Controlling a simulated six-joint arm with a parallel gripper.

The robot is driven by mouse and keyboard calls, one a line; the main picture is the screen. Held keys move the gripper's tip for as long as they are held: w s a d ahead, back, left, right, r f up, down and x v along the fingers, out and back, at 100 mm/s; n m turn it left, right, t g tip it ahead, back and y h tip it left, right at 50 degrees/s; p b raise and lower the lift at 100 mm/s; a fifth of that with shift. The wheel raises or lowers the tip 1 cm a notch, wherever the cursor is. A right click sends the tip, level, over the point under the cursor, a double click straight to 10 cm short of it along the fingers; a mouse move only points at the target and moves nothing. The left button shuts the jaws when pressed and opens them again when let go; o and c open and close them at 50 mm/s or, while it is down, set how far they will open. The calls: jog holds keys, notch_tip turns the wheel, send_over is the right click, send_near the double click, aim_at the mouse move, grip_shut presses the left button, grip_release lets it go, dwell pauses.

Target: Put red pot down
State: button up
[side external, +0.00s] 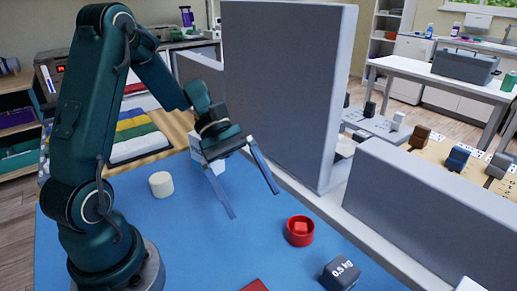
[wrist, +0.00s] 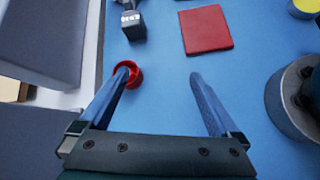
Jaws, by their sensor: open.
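The red pot (side external: 300,241) stands upright on the blue table top (side external: 180,225), near the low grey wall. A smaller red piece (side external: 300,227) shows inside it. My gripper (side external: 255,204) is open and empty, above the table and to the left of the pot in the side view. In the wrist view the pot (wrist: 137,83) lies at the tip of the left finger, which hides part of it. I cannot tell whether the finger touches the pot.
A dark 0.5 kg weight (side external: 341,273) stands near the pot. A flat red square (wrist: 206,30) lies beside it. A cream cylinder (side external: 161,185) stands left. A tall grey panel (side external: 285,90) and a low grey wall (side external: 430,215) border the table.

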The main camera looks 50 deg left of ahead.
jog(key=s+r+m+t+y, duration=0.5)
jog(key=s+m+y, duration=0.3)
jog(key=m, duration=0.6)
jog(key=shift+s+d+r+m+y, duration=0.15)
jog(key=shift+s+r+m+y, duration=0.25)
jog(key=shift+r+y, duration=0.45)
